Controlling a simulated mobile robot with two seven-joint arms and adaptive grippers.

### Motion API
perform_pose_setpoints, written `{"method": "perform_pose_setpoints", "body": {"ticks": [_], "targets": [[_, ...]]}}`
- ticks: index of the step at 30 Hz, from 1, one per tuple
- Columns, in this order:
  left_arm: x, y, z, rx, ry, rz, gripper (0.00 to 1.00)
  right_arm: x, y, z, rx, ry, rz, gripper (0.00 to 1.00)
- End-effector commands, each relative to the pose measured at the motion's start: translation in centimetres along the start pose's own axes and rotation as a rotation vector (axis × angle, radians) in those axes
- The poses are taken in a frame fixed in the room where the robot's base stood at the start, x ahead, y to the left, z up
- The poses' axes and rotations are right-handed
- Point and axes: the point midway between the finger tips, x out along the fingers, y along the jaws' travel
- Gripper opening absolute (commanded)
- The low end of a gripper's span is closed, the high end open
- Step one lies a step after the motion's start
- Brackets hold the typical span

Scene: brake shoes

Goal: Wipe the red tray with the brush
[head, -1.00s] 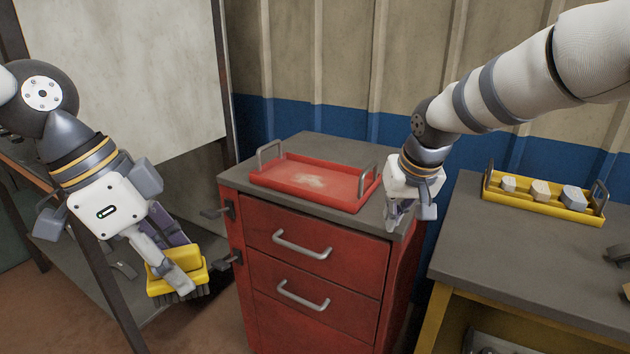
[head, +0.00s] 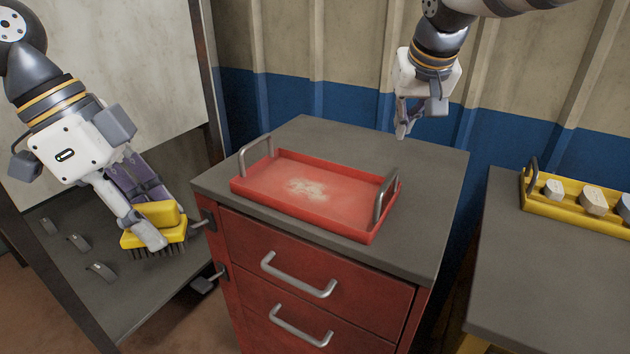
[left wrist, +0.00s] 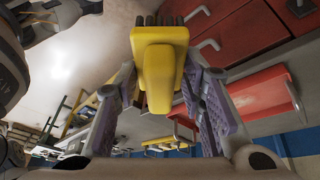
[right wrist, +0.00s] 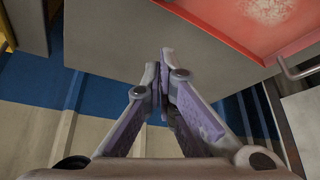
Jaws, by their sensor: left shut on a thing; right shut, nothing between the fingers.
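The red tray (head: 265,193) lies on the grey top of a red drawer cabinet and has a metal handle at each end. A pale dusty patch (head: 309,189) marks its floor; part of the tray also shows in the right wrist view (right wrist: 222,25). My left gripper (head: 143,222) is shut on the yellow brush (head: 157,214), bristles down, left of the cabinet and apart from the tray. The brush fills the middle of the left wrist view (left wrist: 160,65).
The red cabinet (head: 325,262) has grey drawer handles and side latches. At right, a grey-topped table (head: 540,270) holds a yellow tray (head: 560,207) with several pale blocks. A shelf (head: 90,255) with small dark parts is at left. The cabinet top around the tray is clear.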

Motion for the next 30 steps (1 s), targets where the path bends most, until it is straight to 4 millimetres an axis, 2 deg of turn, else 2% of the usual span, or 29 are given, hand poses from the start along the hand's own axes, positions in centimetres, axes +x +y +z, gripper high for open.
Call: {"method": "perform_pose_setpoints", "body": {"ticks": [3, 7, 30], "targets": [[0.9, -0.2, 0.3, -0.007, -0.004, 0.015, 0.14, 1.8, 0.0, 0.9, 0.001, -0.007, 0.000, 0.00], [1.3, -0.3, 0.4, -0.009, -0.006, 0.020, 0.14, 2.6, 0.0, 1.4, 0.000, -0.004, 0.000, 0.00], [1.2, -0.3, 0.4, -0.009, -0.006, 0.019, 0.14, 2.6, 0.0, 1.4, 0.000, -0.001, -0.001, 0.00]]}}
